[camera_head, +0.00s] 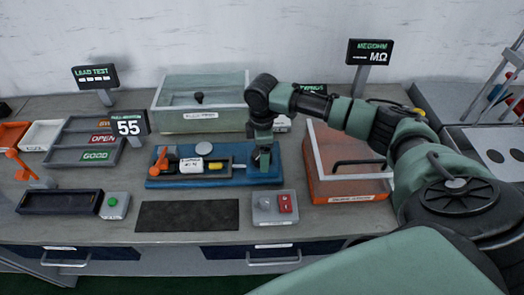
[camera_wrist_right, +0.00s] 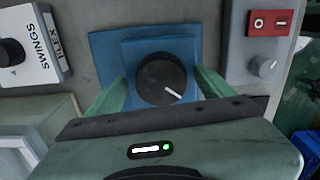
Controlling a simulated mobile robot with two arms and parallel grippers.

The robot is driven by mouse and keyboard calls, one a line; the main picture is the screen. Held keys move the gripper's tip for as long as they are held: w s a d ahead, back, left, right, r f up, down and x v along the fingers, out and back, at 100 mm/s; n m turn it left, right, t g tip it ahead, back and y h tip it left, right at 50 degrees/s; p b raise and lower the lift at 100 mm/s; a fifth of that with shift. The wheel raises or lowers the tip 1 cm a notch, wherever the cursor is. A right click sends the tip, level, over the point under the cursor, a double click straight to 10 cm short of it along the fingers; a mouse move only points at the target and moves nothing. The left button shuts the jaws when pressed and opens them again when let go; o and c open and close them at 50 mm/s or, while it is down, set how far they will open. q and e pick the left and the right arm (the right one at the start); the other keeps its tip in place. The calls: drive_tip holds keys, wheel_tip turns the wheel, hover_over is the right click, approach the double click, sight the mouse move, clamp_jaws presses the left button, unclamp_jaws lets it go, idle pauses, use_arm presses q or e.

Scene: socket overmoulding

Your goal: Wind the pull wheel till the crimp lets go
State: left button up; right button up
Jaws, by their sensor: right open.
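The pull wheel is a round black knob (camera_wrist_right: 161,80) with a white pointer mark, on a blue block (camera_wrist_right: 130,47) in the right wrist view. The mark points to the lower right. My right gripper (camera_wrist_right: 160,88) is open, with one green finger on each side of the wheel; I cannot tell whether they touch it. In the head view my right gripper (camera_head: 263,155) hangs over the right end of the blue pull fixture (camera_head: 160,183) and hides the wheel. An orange lever and a yellow piece sit on the fixture. My left gripper is out of view.
A grey box with a red switch (camera_head: 284,203) stands in front of the fixture, beside a dark mat (camera_head: 188,215). An orange-edged clear bin (camera_head: 348,197) is close on the right. A clear lidded box (camera_head: 200,120) stands behind. OPEN and GOOD trays (camera_head: 62,157) lie left.

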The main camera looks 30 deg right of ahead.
drive_tip(key=shift+a, duration=0.1)
drive_tip(key=c, duration=1.4)
drive_tip(key=shift+o, duration=0.2)
drive_tip(key=shift+r+m+p, duration=0.1)
drive_tip(key=shift+m+p, duration=0.2)
drive_tip(key=shift+p, duration=0.4)
drive_tip(key=m+p, duration=0.3)
drive_tip(key=p, duration=0.1)
drive_tip(key=shift+r, duration=0.1)
use_arm(q)
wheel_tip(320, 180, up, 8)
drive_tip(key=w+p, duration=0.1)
drive_tip(key=p, duration=0.1)
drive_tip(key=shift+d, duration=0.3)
use_arm(e)
drive_tip(key=shift+f+m, duration=0.2)
drive_tip(key=shift+m, duration=0.9)
drive_tip(key=o, duration=1.4)
drive_tip(key=shift+c, duration=0.2)
